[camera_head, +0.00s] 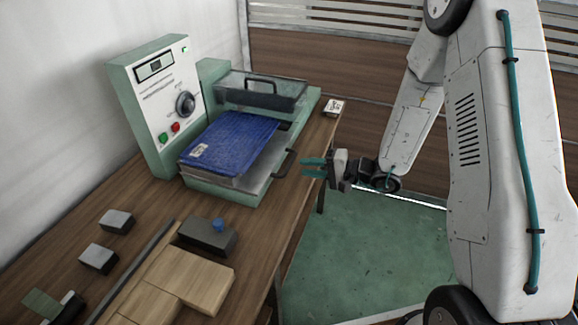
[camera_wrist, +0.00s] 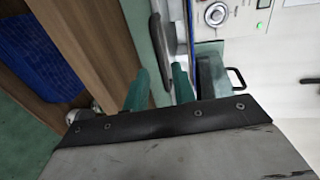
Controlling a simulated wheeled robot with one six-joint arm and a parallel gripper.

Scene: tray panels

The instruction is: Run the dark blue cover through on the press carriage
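The dark blue cover (camera_head: 232,140) lies flat on the press carriage (camera_head: 258,185), with a small pale label at its near left corner. The carriage sits in front of the green press (camera_head: 150,90). A dark handle (camera_head: 285,164) stands at the carriage's right side. My gripper (camera_head: 313,167) is open and empty, with teal fingers just right of this handle. In the wrist view the gripper's fingers (camera_wrist: 160,88) are spread, and a dark curved bar (camera_wrist: 159,42) shows beyond the gap between them. I cannot tell whether they touch it.
The press's clear hood (camera_head: 262,90) with a black handle is behind the cover. Wooden blocks (camera_head: 190,280), a dark block with a blue knob (camera_head: 208,237) and small grey blocks (camera_head: 98,258) lie on the near bench. A blue patterned surface (camera_wrist: 30,55) shows in the wrist view.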

